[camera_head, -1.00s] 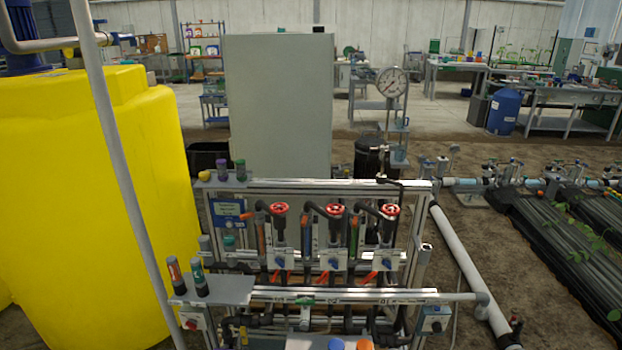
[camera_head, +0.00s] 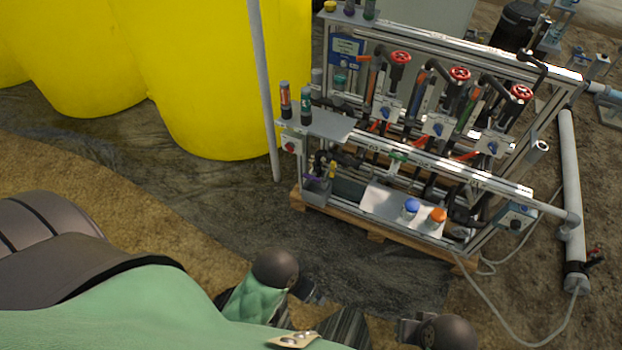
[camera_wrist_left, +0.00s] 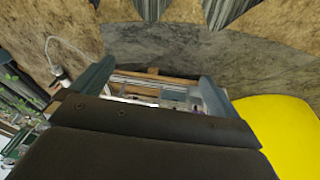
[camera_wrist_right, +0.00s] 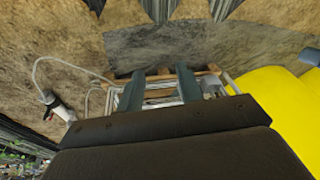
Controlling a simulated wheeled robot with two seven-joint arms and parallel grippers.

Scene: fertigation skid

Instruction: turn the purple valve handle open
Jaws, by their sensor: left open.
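A small purple handle (camera_head: 309,177) shows low at the left end of the skid, beside dark pipework. It is small and partly crowded by pipes, so its exact angle cannot be told. My left gripper (camera_wrist_left: 155,72) is open and empty, its fingers wide apart, with the skid seen beyond them. My right gripper (camera_wrist_right: 159,72) is empty, its fingers apart with a narrower gap, and the skid also shows beyond it. In the head view both grippers are low in the picture, in front of the skid and well apart from the handle.
The skid frame (camera_head: 480,178) stands on a wooden pallet (camera_head: 375,235). Its panel carries several red handwheels (camera_head: 459,74). Blue (camera_head: 411,206) and orange (camera_head: 437,216) caps sit at its front. A grey post (camera_head: 264,95) and yellow tank (camera_head: 205,80) stand left. Floor before the pallet is clear.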

